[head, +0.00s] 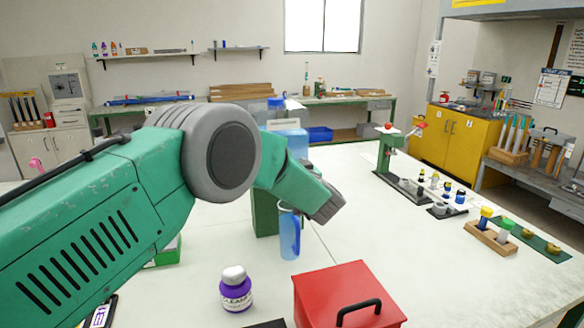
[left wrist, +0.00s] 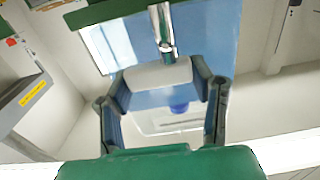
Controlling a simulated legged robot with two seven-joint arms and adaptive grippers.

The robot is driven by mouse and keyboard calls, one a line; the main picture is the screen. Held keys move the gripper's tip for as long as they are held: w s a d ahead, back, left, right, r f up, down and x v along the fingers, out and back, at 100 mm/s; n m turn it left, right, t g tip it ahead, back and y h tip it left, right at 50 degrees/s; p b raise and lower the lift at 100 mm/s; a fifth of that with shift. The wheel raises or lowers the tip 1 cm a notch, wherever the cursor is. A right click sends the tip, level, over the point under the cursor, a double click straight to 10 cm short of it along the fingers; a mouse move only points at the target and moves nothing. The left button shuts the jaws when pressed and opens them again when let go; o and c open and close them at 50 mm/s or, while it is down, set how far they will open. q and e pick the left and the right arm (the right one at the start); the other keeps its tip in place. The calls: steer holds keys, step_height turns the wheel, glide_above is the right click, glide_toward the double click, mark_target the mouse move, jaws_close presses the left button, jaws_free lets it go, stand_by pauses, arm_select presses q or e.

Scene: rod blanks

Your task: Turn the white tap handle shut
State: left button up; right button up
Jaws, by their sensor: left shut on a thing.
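The white tap handle (left wrist: 158,75) is a pale block below a shiny metal stem (left wrist: 164,32) in the left wrist view. My left gripper (left wrist: 160,88) is shut on it, one finger on each side. In the head view my left gripper (head: 326,207) is in front of the dispenser, and it hides the handle and spout. The dispenser has a light blue tank (head: 288,126) with a blue cap (head: 276,103) and a green stand (head: 264,212), partly behind my arm. My right gripper is not in view.
A red box (head: 345,290) with a black handle and a purple bottle (head: 236,292) stand at the front of the white table (head: 420,270). A green press (head: 388,155), small parts and a wooden block (head: 490,238) are at the right. The table's centre right is clear.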

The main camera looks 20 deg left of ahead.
arm_select(q)
steer(key=shift+d, duration=0.1)
steer(key=o, duration=0.9)
steer(key=v, duration=1.2)
steer(key=shift+d, duration=0.15)
